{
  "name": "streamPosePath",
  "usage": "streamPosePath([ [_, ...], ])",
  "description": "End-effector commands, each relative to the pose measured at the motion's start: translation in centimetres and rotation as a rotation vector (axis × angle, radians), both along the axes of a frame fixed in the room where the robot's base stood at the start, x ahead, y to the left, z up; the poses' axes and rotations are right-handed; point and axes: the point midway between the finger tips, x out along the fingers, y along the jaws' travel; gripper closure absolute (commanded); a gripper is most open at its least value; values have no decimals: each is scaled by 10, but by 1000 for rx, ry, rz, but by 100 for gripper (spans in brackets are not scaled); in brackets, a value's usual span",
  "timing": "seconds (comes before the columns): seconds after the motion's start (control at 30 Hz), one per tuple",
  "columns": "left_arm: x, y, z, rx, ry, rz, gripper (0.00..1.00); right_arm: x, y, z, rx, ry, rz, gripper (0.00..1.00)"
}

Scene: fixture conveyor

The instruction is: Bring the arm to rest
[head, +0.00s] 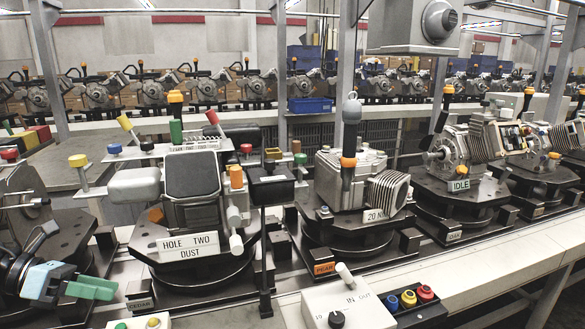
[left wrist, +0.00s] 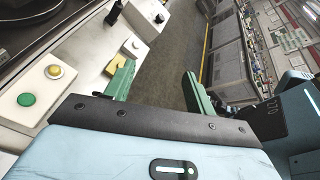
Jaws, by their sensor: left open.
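My left gripper (head: 92,288) shows at the lower left of the head view, a light blue body with green fingers, beside the dark round fixture base of the nearest station. In the left wrist view its two green fingers (left wrist: 158,72) stand apart, with nothing between them. Beyond the fingers lie the white bench edge and the grey floor. The gripper looks clear of the fixtures. My right gripper is in neither view.
The station marked HOLE TWO DUST (head: 188,246) stands right of my left gripper. A motor fixture (head: 350,180) and a white control box (head: 350,305) stand farther right. A panel with green (left wrist: 26,99) and yellow buttons lies left of the fingers. Open floor (left wrist: 165,65) shows beyond.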

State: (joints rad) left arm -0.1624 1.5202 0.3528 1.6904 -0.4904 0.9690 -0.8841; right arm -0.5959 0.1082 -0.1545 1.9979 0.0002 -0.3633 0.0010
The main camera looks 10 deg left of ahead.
Motion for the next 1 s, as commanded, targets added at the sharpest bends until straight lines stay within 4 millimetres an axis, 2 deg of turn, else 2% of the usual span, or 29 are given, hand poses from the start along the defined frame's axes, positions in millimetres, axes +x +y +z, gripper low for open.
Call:
streamPosePath([
  [0.03,-6,1,-18,-97,47,90,45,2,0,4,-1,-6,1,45],
  [0.3,-40,1,-119,-574,345,569,45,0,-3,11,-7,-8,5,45],
  [0.47,-73,-11,-180,-853,552,848,45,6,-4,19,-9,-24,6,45],
  [0.57,-99,-26,-217,-1024,691,1020,45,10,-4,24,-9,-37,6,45],
  [0.67,-127,-48,-251,-1194,838,1188,45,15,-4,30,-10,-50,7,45],
  [0.8,-170,-89,-293,-1424,1055,1419,45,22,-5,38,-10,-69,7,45],
  [1.0,-227,-164,-330,-1713,1369,1712,45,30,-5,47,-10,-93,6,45],
])
